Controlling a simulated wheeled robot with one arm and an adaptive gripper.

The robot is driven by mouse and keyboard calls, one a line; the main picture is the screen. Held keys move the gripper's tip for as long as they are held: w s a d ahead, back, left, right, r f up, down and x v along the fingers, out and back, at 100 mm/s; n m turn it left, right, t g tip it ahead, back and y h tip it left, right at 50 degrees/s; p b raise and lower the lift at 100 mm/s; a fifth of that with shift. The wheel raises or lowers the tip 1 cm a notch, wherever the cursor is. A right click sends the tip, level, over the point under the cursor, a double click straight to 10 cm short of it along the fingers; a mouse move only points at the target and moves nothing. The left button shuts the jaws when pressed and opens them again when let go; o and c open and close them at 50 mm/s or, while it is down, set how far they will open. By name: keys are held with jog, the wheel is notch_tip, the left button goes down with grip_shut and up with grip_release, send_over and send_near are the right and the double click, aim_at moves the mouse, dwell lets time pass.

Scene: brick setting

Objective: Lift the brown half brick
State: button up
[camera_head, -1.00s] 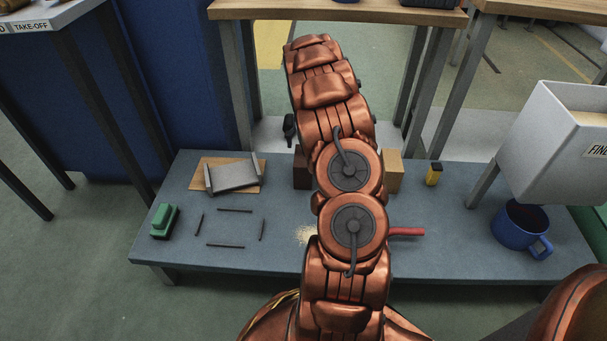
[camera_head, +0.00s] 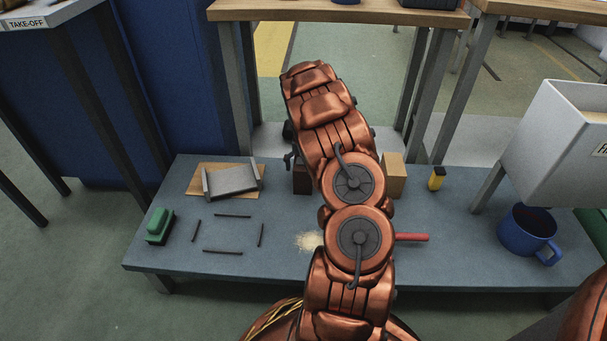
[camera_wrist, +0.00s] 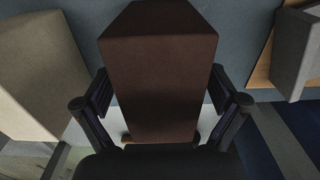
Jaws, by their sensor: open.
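The brown half brick (camera_wrist: 160,78) stands in the middle of the wrist view, between the two fingers of my gripper (camera_wrist: 160,112). The gripper is open, with one finger at each side of the brick. I cannot tell whether either finger touches it. In the head view only a narrow dark part of the brown half brick (camera_head: 301,180) shows on the grey bench, left of my arm. My arm hides the rest of it. One gripper finger (camera_head: 290,161) shows just left of the brick.
A tan block (camera_head: 394,175) stands right of my arm; a pale block (camera_wrist: 28,78) fills the wrist view's left. A grey tray (camera_head: 232,181) lies on a wooden board at left. A yellow-black item (camera_head: 437,178), blue mug (camera_head: 527,234) and green block (camera_head: 159,226) are also on the bench (camera_head: 280,263).

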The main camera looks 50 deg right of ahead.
grip_shut()
dwell(0.7)
